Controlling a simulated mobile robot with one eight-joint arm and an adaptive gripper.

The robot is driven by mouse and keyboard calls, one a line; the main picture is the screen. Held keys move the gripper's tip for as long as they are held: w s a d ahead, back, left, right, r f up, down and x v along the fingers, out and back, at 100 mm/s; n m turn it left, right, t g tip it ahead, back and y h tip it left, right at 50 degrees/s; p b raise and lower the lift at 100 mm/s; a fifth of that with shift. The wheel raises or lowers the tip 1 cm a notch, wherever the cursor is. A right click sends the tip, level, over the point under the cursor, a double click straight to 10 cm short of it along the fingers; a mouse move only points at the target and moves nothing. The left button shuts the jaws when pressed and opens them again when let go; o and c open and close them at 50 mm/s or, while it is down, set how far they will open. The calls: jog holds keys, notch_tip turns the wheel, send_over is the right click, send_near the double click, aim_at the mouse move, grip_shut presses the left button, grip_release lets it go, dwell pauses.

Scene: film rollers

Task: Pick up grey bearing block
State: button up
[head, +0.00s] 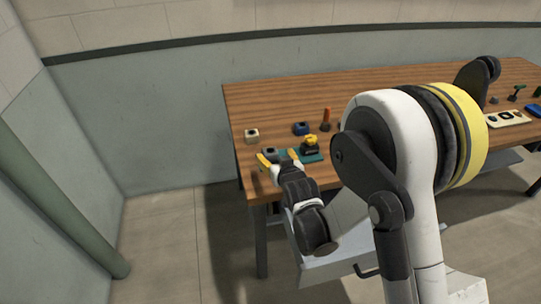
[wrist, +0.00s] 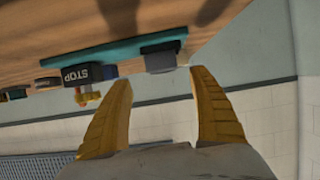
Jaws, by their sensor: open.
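The grey bearing block (head: 269,151) sits on the left part of a teal mat (head: 313,156) near the table's front left corner. In the wrist view, the grey block (wrist: 160,60) hangs from the teal mat (wrist: 100,55), as that picture is upside down. My gripper (head: 279,156) is open at the table's front edge, with its yellow fingers pointing at the block. In the wrist view the block appears between and just beyond the fingertips (wrist: 160,76). Nothing is held. The block's underside is hidden.
A black and yellow stop button box (head: 310,143) stands on the mat right of the block. A cream block (head: 251,135), a blue block (head: 301,128) and an orange-handled tool (head: 326,117) stand behind on the wooden table (head: 275,97).

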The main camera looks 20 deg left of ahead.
aim_at(270, 152)
jog(key=b+x, duration=0.1)
jog(key=x, duration=0.3)
jog(key=shift+s+a+f+b, duration=0.1)
jog(key=shift+a+f+b, duration=0.15)
jog(key=shift+b, duration=0.15)
jog(key=shift+w+a, duration=0.1)
jog(key=shift+w, duration=0.2)
jog(key=shift+c, duration=0.6)
jog(key=c, duration=1.4)
jog(key=shift+r, duration=0.15)
